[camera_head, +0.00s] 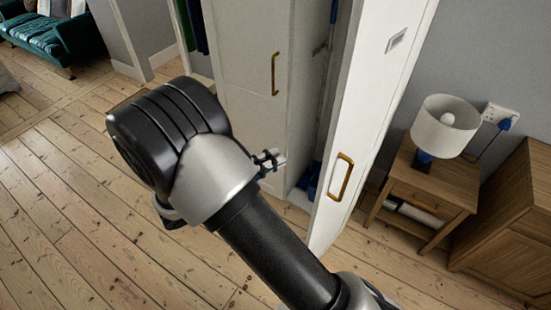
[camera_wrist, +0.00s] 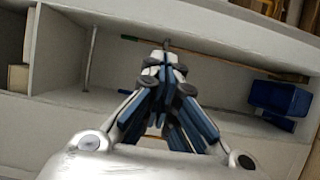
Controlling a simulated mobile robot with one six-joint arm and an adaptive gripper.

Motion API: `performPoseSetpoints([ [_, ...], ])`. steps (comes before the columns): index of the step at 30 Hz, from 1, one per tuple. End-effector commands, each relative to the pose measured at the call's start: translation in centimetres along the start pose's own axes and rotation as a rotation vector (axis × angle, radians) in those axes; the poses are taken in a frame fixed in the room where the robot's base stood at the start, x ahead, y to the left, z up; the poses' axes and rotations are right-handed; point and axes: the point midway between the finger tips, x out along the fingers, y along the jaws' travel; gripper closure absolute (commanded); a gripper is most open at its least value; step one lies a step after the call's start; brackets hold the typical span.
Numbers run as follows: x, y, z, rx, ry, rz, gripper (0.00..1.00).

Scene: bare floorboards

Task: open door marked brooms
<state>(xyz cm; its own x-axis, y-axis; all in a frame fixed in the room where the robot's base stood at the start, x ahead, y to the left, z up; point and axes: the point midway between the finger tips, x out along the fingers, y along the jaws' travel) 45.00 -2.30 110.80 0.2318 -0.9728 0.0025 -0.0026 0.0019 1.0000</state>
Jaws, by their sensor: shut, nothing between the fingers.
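The white door (camera_head: 375,95) with a small label plate (camera_head: 396,40) stands swung open on the right in the head view. The label's text is too small to read. Its brass handle (camera_head: 341,177) is on the door's face. My gripper (camera_head: 268,160) shows partly behind my arm, left of this door and apart from its handle, in front of the wardrobe. In the wrist view my gripper (camera_wrist: 165,65) has its fingers together with nothing between them. The wardrobe interior shows behind them, with a blue bin (camera_wrist: 280,97) and a long brown pole (camera_wrist: 215,55).
Another white door (camera_head: 240,50) with a brass handle (camera_head: 275,74) is left of the opening and looks shut. A bedside table (camera_head: 425,185) with a lamp (camera_head: 445,125) stands right of the open door. Bare floorboards (camera_head: 60,210) are clear at left.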

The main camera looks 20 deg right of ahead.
Motion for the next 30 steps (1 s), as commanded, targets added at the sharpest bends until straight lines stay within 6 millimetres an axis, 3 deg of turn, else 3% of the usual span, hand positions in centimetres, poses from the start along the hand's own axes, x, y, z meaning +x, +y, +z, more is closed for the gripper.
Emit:
performPoseSetpoints([
  [11,8.2,-0.1,0.2,-0.002,-0.006,-0.001,1.0],
  [19,8.6,-0.1,3.5,-0.002,-0.002,-0.002,1.0],
  [30,8.7,0.0,4.0,-0.002,-0.002,-0.002,1.0],
])
